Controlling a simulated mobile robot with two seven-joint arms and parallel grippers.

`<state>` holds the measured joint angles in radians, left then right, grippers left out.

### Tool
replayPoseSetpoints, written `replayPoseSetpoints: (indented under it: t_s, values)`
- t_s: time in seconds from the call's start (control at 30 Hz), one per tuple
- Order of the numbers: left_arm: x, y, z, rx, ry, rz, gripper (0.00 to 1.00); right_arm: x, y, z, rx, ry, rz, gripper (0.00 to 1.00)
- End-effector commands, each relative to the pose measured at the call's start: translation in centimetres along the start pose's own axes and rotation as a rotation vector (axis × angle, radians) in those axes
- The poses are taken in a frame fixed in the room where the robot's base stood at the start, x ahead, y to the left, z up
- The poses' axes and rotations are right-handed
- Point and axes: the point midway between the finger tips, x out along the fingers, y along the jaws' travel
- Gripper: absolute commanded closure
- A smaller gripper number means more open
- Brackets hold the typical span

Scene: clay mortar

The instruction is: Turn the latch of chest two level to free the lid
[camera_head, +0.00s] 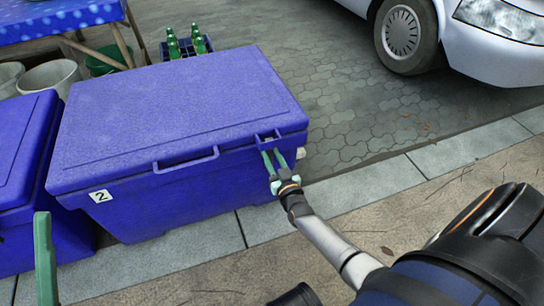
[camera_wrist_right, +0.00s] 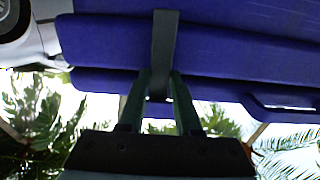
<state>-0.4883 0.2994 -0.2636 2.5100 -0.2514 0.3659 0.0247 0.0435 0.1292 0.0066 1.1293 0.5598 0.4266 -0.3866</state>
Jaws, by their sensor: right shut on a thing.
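Chest two (camera_head: 170,115) is a blue chest with a white label marked 2 (camera_head: 100,196) on its front left. Its lid (camera_head: 180,95) is down. My right gripper (camera_head: 272,158) is at the right end of the chest's front, just below the lid rim. In the right wrist view the fingers (camera_wrist_right: 162,80) are shut on the latch (camera_wrist_right: 165,35), a dark bar lying across the seam between lid and body, at about a right angle to it. In the head view the fingers largely hide the latch. A green finger of my left gripper (camera_head: 45,258) shows at the lower left.
A front handle (camera_head: 186,162) sticks out left of my right gripper. Another blue chest (camera_head: 22,180) stands close on the left. A crate with green bottles (camera_head: 188,46) is behind. A white car (camera_head: 460,40) is parked at the back right. The pavement (camera_head: 250,265) in front is clear.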

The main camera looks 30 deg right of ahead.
Motion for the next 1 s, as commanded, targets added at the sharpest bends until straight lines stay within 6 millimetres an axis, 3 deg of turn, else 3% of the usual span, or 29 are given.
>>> replayPoseSetpoints:
  t_s: [0.17,0.67,1.0]
  values:
    - [-0.03,-0.01,0.02,0.001,-0.001,0.001,0.5,-0.03,0.0,0.02,0.0,0.0,0.0,1.0]
    - [-0.05,0.04,0.02,0.002,-0.001,0.005,0.5,-0.04,0.05,0.04,0.042,0.0,0.0,1.0]
    - [-0.03,0.05,-0.02,0.0,-0.001,0.005,0.5,-0.06,0.34,0.11,0.271,-0.001,0.0,1.0]
